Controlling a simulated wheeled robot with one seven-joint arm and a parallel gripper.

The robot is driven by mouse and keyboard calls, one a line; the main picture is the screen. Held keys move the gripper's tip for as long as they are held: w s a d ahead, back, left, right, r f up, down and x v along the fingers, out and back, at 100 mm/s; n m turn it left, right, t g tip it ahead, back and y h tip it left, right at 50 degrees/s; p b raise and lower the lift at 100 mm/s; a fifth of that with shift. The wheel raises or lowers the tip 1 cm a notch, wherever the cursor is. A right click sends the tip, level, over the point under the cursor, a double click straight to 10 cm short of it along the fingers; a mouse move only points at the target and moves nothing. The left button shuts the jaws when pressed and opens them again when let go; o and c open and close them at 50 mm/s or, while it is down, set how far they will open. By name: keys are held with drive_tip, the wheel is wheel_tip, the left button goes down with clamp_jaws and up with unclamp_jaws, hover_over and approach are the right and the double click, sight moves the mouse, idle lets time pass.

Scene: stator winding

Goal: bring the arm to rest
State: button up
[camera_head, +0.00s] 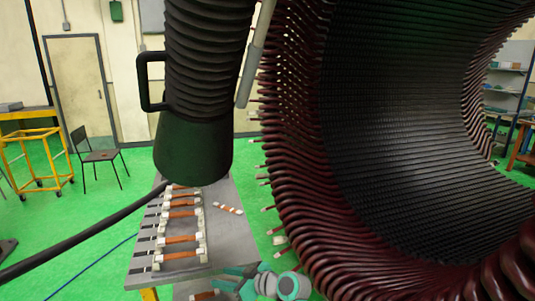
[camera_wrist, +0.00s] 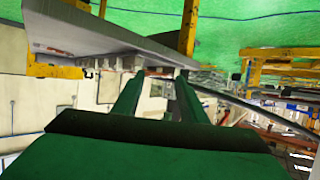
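My gripper (camera_wrist: 160,82) shows in the wrist view as two green fingers with a clear gap between them. It is open and I see nothing held in it. The grey table (camera_wrist: 135,30) lies beyond the fingertips, seen tilted. In the head view, a teal and grey part of my arm (camera_head: 265,284) shows at the bottom centre, beside the table's front right corner. The fingertips cannot be made out clearly there.
The large stator (camera_head: 400,140) with dark red windings fills the right side. A black ribbed hose (camera_head: 205,50) hangs over the grey table (camera_head: 222,240), which bears several orange-brown pieces with pale ends (camera_head: 181,240). A yellow cart (camera_head: 35,158) and a chair (camera_head: 100,156) stand at left.

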drive_tip(key=s+f+m+t+h, duration=0.55)
drive_tip(key=s+f+m, duration=0.45)
drive_tip(key=s+f, duration=0.9)
drive_tip(key=s+d+f+m+t+h, duration=0.1)
drive_tip(key=s+d+f+m+h, duration=0.15)
drive_tip(key=s, duration=0.55)
drive_tip(key=s+d+f+m+h, duration=0.1)
drive_tip(key=s+d+h, duration=0.1)
drive_tip(key=s+d, duration=0.35)
drive_tip(key=s+d+r+t+h, duration=0.1)
drive_tip(key=s+d+r, duration=0.1)
drive_tip(key=s+r, duration=0.5)
drive_tip(key=s+d+r+n+t, duration=0.1)
drive_tip(key=s+d+r, duration=0.2)
drive_tip(key=s+r, duration=0.4)
drive_tip(key=s, duration=0.7)
drive_tip(key=shift+d+h, duration=0.15)
drive_tip(key=shift+h, duration=0.25)
